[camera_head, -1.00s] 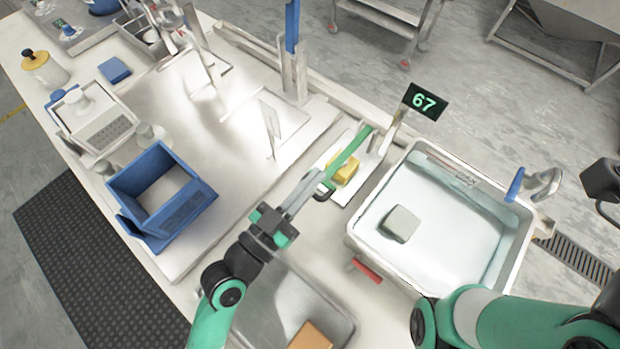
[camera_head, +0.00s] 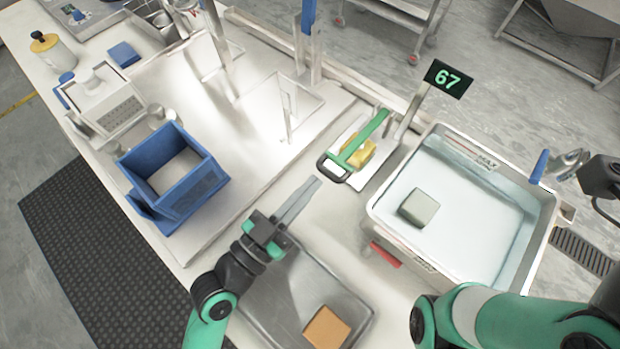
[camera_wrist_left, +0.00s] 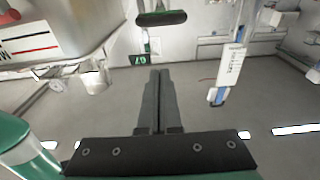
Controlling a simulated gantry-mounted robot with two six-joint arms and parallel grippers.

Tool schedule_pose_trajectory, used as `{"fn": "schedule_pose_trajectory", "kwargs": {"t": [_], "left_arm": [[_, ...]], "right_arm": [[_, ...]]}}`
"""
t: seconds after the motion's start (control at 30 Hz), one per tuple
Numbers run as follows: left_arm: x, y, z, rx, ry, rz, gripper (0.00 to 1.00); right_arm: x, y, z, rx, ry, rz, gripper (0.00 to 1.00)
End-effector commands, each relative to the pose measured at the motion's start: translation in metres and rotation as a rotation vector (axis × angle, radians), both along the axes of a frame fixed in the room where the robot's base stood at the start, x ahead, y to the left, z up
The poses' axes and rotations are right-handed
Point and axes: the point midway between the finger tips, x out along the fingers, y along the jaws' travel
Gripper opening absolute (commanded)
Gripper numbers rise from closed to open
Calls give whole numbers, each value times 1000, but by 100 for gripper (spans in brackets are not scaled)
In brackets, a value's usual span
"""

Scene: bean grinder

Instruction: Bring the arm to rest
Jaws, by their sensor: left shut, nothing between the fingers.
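My left gripper (camera_head: 312,184) is shut and empty above the bench, in the middle of the head view. In the left wrist view its two fingers (camera_wrist_left: 159,75) lie together with nothing between them. A green-handled tool (camera_head: 362,137) with a dark end lies across a yellow block (camera_head: 360,154) on a small white plate, just beyond the fingertips and apart from them.
A water-filled sink (camera_head: 462,215) holding a grey-green block (camera_head: 418,208) stands to the right. A metal tray (camera_head: 290,300) with an orange block (camera_head: 326,328) lies under my left arm. A blue bin (camera_head: 212,182) stands to the left. A display reading 67 (camera_head: 448,79) stands behind.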

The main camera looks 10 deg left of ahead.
Motion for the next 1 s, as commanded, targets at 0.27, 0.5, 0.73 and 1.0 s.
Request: {"fn": "schedule_pose_trajectory", "kwargs": {"t": [0.27,0.5,0.73,1.0], "left_arm": [[-5,0,-17,-1,-2,-7,0],[-5,0,-16,-1,-2,-7,0],[-5,0,-16,-1,-2,-7,0],[10,7,46,-13,-78,13,0]], "right_arm": [[0,0,-18,0,-1,0,50],[0,0,-17,0,-1,0,50],[0,0,-17,0,-1,0,50],[0,0,10,0,-1,0,50]]}}
